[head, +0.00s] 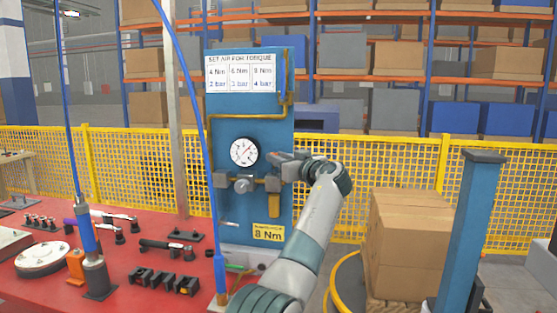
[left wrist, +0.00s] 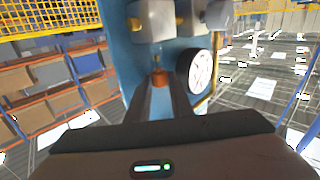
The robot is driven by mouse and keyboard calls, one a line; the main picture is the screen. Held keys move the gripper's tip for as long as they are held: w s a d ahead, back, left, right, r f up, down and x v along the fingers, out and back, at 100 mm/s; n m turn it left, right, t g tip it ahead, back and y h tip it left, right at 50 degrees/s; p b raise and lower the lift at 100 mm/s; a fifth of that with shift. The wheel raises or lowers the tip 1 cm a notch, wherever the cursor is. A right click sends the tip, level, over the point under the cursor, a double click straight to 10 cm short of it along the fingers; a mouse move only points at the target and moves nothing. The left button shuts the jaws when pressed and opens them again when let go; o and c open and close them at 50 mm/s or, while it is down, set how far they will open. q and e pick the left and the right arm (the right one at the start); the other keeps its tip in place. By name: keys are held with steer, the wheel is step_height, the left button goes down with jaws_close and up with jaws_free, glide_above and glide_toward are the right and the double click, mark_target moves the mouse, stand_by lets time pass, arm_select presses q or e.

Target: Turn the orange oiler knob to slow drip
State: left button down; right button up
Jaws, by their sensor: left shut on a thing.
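The orange oiler knob (left wrist: 161,77) shows in the left wrist view, between the two fingertips of my left gripper (left wrist: 160,88). The fingers are shut on it, one on each side. In the head view my left gripper (head: 284,158) reaches the right part of the blue panel (head: 245,117), right of the gauge, and the knob is hidden there. The round white gauge (head: 244,152) is on the panel, and its face also shows in the left wrist view (left wrist: 199,73). My right gripper is not in view.
Grey fittings (head: 243,185) on a brass line sit below the gauge. A yellow sign (head: 268,232) reads 8 Nm. A red table (head: 130,262) with several tools is at the left. Stacked cardboard boxes (head: 403,245) stand at the right. A yellow mesh fence (head: 395,170) runs behind.

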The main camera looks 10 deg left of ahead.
arm_select(q)
steer(key=c, duration=1.8)
jaws_free()
steer(key=shift+c, duration=0.2)
steer(key=shift+a+r+m+t+h+p, duration=0.15)
steer(key=shift+m+t+h+p, duration=0.4)
steer(key=shift+p, duration=0.6)
steer(key=s+a+m+t+h+p, duration=0.4)
steer(key=s+m+h+p, duration=0.5)
steer(key=s+h+p, duration=0.75)
steer(key=s+a+f+g+y+p, duration=0.1)
steer(key=s+f, duration=0.3)
steer(key=f, duration=0.5)
steer(key=s+a+f+g+y+p, duration=0.1)
steer(key=s+f+g+y, duration=0.1)
steer(key=f, duration=0.7)
steer(key=shift+s+f+g+y+p, duration=0.3)
steer(key=shift+s+g+y+p, duration=0.1)
steer(key=shift+s+g, duration=0.45)
